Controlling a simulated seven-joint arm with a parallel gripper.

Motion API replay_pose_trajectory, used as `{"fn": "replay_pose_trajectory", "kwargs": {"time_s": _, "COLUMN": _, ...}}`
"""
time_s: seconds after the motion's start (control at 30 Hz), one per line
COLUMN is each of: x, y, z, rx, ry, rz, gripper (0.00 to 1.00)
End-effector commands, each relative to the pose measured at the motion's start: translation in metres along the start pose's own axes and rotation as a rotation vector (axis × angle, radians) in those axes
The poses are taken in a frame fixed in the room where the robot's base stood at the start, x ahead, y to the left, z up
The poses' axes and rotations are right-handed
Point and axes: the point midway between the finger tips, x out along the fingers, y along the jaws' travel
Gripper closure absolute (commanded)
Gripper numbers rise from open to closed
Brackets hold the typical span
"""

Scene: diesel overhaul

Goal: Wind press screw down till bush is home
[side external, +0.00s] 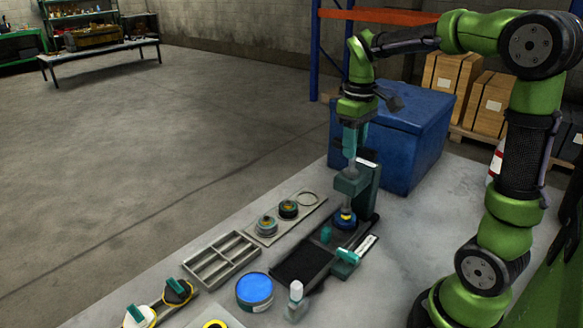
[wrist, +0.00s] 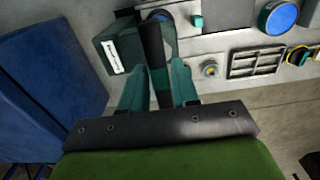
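The bench press (side external: 366,192) is a dark green frame with a grey screw (side external: 349,172) running down to a yellow bush (side external: 347,214) over a blue round piece (side external: 344,222). How far the bush sits in is too small to tell. My gripper (side external: 355,142) points down at the top of the screw. In the wrist view the teal fingers of my gripper (wrist: 159,80) stand on either side of a dark bar (wrist: 152,45). Whether both fingers press on it is unclear. The press body (wrist: 118,48) shows left of the bar.
A blue chest (side external: 400,135) stands close behind the press. In front are a dark mat (side external: 302,263), a blue-topped tin (side external: 255,289) and a white-capped bottle (side external: 296,294). A grey divided tray (side external: 222,260) and a plate with round parts (side external: 286,221) lie to the left.

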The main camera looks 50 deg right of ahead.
Motion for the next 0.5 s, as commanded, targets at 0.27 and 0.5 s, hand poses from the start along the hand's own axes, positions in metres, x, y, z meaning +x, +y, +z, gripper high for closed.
{"fn": "replay_pose_trajectory", "kwargs": {"time_s": 0.27, "x": -0.0001, "y": 0.0, "z": -0.0001, "rx": 0.0, "ry": 0.0, "rz": 0.0, "gripper": 1.0}}
{"fn": "replay_pose_trajectory", "kwargs": {"time_s": 0.5, "x": -0.0001, "y": 0.0, "z": -0.0001, "rx": 0.022, "ry": 0.0, "rz": 0.0, "gripper": 1.0}}
